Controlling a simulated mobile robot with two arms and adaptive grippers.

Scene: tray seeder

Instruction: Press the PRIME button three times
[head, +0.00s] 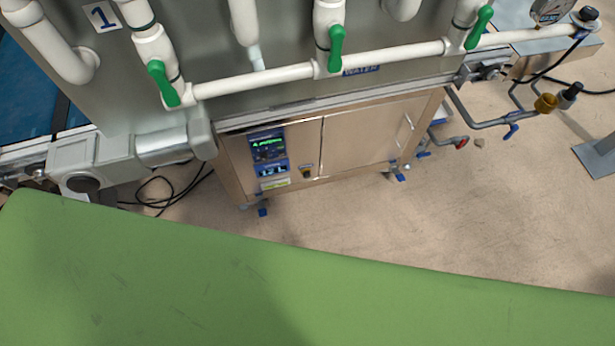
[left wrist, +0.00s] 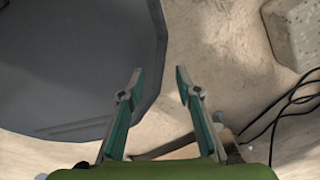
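A dark control panel (head: 267,146) with a green-lit display is set in the front of the steel cabinet (head: 362,138) in the head view. A smaller blue-framed display (head: 273,170) sits just below it. The lettering is too small to read, so I cannot tell which part is the PRIME button. My left gripper (left wrist: 159,73) shows in the left wrist view with its two fingers apart and nothing between them, above the floor. Neither gripper shows in the head view, and the panel does not show in the left wrist view.
White pipes (head: 255,80) with green valve handles (head: 336,48) run above the cabinet. Black cables (head: 165,193) lie on the floor left of it. A dark grey flat object (left wrist: 75,60) and a pale block (left wrist: 295,30) flank my left gripper.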

